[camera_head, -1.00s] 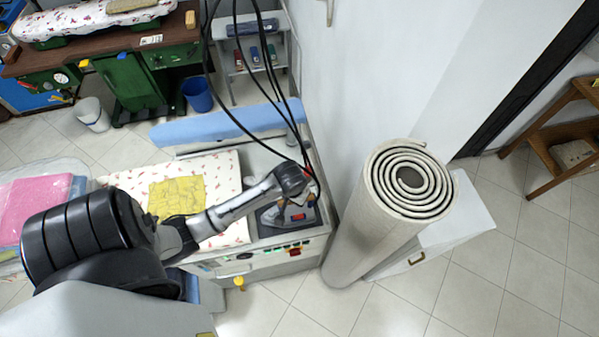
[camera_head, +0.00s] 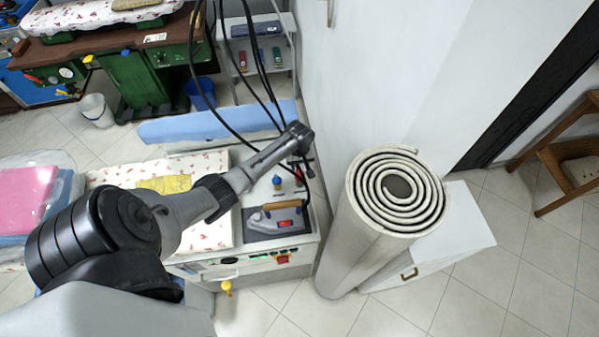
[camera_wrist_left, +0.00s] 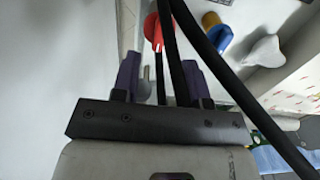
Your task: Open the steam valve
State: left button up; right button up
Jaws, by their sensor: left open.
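My left gripper (camera_head: 305,168) hangs above the back right corner of the ironing station (camera_head: 195,265). The left wrist view shows its two fingers apart (camera_wrist_left: 160,75), with black cables crossing in front of them. A red valve handle (camera_wrist_left: 153,30) lies just beyond the fingertips, and no contact shows; in the head view the red part (camera_head: 299,178) sits close under the gripper. A blue knob (camera_head: 277,182) stands left of it, also in the left wrist view (camera_wrist_left: 214,32). I cannot tell for sure which is the steam valve. My right gripper is out of view.
An iron (camera_head: 280,218) with a wooden handle rests at the station's front right. Black cables (camera_head: 262,75) hang beside my left arm. A rolled carpet (camera_head: 360,235) stands close on the right, and a white wall (camera_head: 380,80) is behind.

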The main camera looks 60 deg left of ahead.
aim_at(300, 173)
pick_arm(q)
jog(key=shift+f+b, duration=0.4)
jog(key=shift+f, duration=2.45)
grip_shut()
